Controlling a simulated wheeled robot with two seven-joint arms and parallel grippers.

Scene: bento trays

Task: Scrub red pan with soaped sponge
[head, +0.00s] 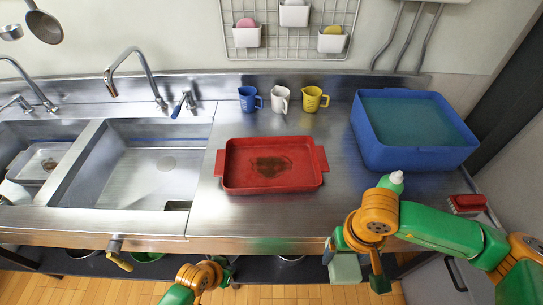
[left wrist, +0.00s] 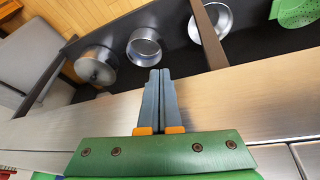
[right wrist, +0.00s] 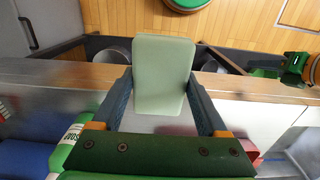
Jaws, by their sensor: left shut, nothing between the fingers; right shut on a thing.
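The red pan (head: 228,178) lies on the steel counter, with a dark brown stain on its inner floor. My right gripper (head: 357,266) is shut on a pale green sponge (head: 345,270), in front of the counter's front edge and apart from the pan. The sponge (right wrist: 163,75) fills the space between the fingers in the right wrist view. My left gripper (head: 231,272) is shut and empty, below the counter edge in front of the pan. Its fingers (left wrist: 160,75) touch each other in the left wrist view. A soap bottle (head: 395,181) stands partly hidden behind my right arm; its label shows in the right wrist view (right wrist: 68,147).
A blue basin (head: 420,158) stands at the right, with a red brush (head: 467,203) in front of it. Blue (head: 248,99), white (head: 281,99) and yellow (head: 314,98) cups stand behind the pan. The sink (head: 135,178) is at the left. Pots (left wrist: 145,45) sit on a lower shelf.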

